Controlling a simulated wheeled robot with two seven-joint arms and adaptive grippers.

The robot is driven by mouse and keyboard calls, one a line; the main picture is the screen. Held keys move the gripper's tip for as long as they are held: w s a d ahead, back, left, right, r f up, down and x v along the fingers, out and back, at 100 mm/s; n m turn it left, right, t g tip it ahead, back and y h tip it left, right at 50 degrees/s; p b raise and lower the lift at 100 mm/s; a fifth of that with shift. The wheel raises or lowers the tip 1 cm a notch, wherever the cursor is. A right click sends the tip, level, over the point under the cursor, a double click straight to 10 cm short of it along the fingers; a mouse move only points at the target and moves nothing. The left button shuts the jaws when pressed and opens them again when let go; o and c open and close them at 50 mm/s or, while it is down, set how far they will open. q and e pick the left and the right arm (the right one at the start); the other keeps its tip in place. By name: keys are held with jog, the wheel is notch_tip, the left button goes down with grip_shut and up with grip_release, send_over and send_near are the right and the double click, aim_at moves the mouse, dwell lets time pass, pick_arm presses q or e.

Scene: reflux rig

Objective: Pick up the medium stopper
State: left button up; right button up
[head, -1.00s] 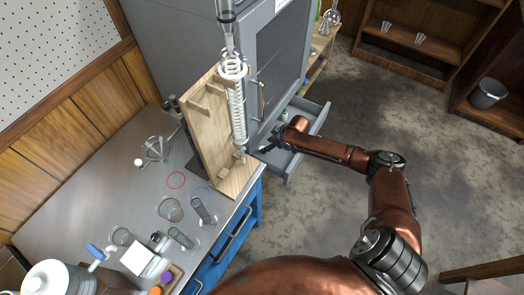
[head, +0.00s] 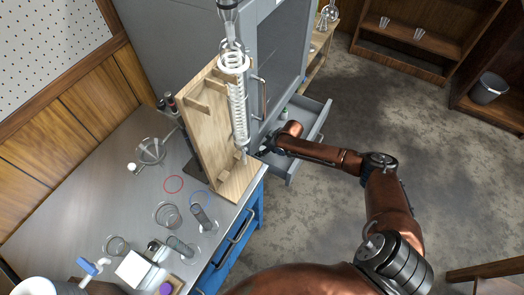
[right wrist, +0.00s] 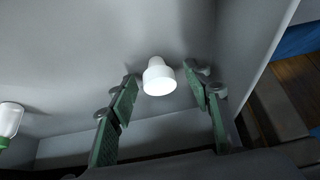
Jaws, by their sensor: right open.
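A small white stopper (right wrist: 158,77) with a narrower top and wider body shows in the right wrist view, inside the grey drawer. My right gripper (right wrist: 165,82) is open, with one green-padded finger on each side of the stopper. No contact shows between the fingers and the stopper. In the head view my right gripper (head: 266,148) reaches into the near left part of the open drawer (head: 315,140), and the stopper cannot be made out there. My left gripper is not in view.
A white bottle with a green cap (right wrist: 9,120) is at the left of the right wrist view. The drawer walls are close around my gripper. A wooden stand (head: 215,130) with a glass condenser (head: 237,105) stands beside the drawer. Glassware is on the bench.

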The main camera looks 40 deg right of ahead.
jog(key=shift+c, duration=0.5)
jog(key=c, duration=0.8)
jog(key=shift+r, duration=0.1)
jog(key=shift+c, duration=0.2)
jog(key=shift+r, duration=0.1)
jog(key=r+p, duration=0.2)
jog(key=r, duration=0.1)
jog(key=shift+d+r, duration=0.2)
jog(key=shift+r, duration=0.05)
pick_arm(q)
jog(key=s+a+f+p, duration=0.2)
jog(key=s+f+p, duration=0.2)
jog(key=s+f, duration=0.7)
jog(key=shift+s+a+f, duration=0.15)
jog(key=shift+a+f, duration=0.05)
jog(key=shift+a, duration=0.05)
pick_arm(e)
jog(key=s+d+r, duration=0.2)
jog(key=d+r, duration=0.2)
jog(key=d, duration=0.2)
jog(key=s+d+r, duration=0.2)
jog(key=d+r, duration=0.3)
jog(key=d, duration=0.1)
jog(key=shift+s+d, duration=0.35)
jog(key=shift+d, duration=0.05)
